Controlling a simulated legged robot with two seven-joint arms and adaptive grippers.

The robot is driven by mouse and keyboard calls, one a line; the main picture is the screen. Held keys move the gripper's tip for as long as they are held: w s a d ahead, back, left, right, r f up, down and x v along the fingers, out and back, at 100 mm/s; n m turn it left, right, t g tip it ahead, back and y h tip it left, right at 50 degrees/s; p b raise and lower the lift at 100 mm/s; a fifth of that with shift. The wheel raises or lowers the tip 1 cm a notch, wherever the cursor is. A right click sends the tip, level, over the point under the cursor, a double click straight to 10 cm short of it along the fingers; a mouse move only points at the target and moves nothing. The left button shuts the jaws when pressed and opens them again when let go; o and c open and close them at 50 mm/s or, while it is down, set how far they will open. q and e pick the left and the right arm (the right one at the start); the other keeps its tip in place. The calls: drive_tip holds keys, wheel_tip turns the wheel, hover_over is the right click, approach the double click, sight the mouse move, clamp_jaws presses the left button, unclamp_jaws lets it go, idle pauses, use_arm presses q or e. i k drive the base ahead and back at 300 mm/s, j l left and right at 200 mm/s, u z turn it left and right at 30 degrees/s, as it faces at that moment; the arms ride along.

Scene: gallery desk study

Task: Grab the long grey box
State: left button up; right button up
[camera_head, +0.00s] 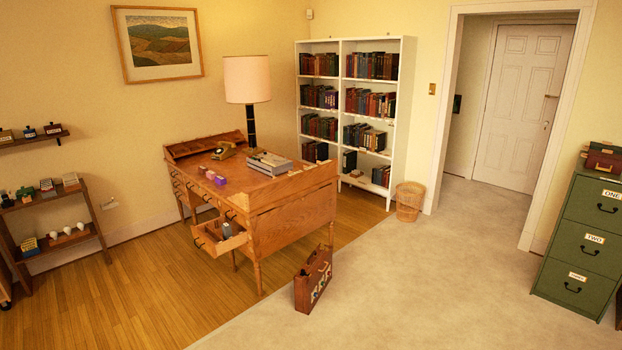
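A long, flat grey box-like object (268,163) lies on top of the wooden desk (285,196), towards its right back part. Its fine detail is too small to tell. A smaller grey item (227,230) sits in the open desk drawer (207,241) at the front; its shape is partly hidden by the drawer walls. I cannot tell for certain which of the two is the long grey box. Neither of my grippers shows in the head view.
A brown briefcase (313,280) stands on the carpet before the desk. A green filing cabinet (581,243) is at right. Carpet between them is clear.

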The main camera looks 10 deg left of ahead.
sight(227, 227)
drive_tip(key=i+j, duration=0.35)
drive_tip(key=j, duration=0.3)
drive_tip(key=i+j, duration=0.3)
drive_tip(key=j, duration=0.35)
drive_tip(key=i+j+z, duration=0.1)
drive_tip(key=i+j, duration=0.25)
drive_tip(key=j, duration=0.3)
drive_tip(key=i+j, duration=0.3)
drive_tip(key=j, duration=0.4)
drive_tip(key=i+j, duration=0.3)
drive_tip(key=j, duration=0.35)
drive_tip(key=i+j+z, duration=0.1)
drive_tip(key=i+j, duration=0.2)
drive_tip(key=j, duration=0.4)
drive_tip(key=i+j, duration=0.3)
drive_tip(key=j, duration=0.4)
drive_tip(key=i+j, duration=0.25)
drive_tip(key=j, duration=0.45)
drive_tip(key=i+j, duration=0.1)
drive_tip(key=j, duration=0.35)
drive_tip(key=i+j, duration=0.15)
drive_tip(key=j, duration=0.3)
drive_tip(key=i+j+z, duration=0.1)
drive_tip(key=j, duration=0.35)
